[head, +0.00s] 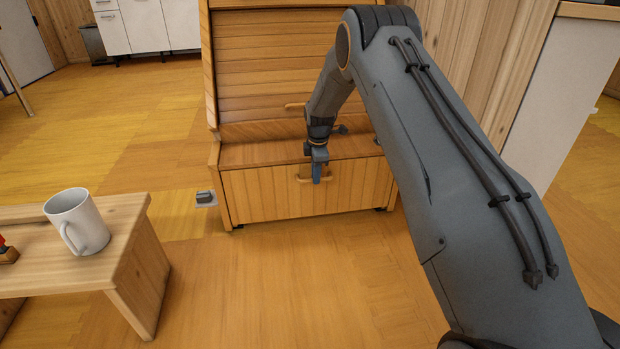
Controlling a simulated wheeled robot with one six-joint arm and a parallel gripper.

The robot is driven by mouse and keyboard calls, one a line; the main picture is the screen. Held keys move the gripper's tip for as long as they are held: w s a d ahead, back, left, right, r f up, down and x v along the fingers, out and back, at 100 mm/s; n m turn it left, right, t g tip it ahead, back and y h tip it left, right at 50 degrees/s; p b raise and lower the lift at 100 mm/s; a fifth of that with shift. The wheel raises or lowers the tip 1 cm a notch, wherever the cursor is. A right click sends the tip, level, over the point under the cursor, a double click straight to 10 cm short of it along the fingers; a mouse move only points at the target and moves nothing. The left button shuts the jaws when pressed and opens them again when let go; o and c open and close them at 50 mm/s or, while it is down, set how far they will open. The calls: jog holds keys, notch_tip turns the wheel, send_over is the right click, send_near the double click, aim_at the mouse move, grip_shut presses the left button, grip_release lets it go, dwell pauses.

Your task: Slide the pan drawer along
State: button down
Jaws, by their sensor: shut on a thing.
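The pan drawer (260,195) is the low wooden front at the bottom of a wooden cabinet (265,75) in the head view. It stands forward of the slatted front above it. Its wooden handle (306,179) is at the middle of its front, partly hidden by my gripper. My gripper (317,178) points down at the drawer front and is shut on this handle. The exact contact of the fingers is too small to see.
A wooden bench (125,225) at left bears a white mug (77,221). A small grey object (204,197) is by the drawer's left side. White cupboards (145,25) and a dark bin (92,42) stand at the back. Floor before the drawer is clear.

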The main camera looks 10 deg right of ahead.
jog(key=shift+w+r, duration=0.1)
jog(key=shift+w, duration=0.2)
jog(key=c, duration=1.8)
grip_release()
jog(key=shift+o, duration=0.2)
notch_tip(320, 180, up, 8)
jog(key=s+p, duration=0.1)
jog(key=p, duration=0.2)
jog(key=shift+s+f, duration=0.2)
jog(key=shift+s, duration=0.05)
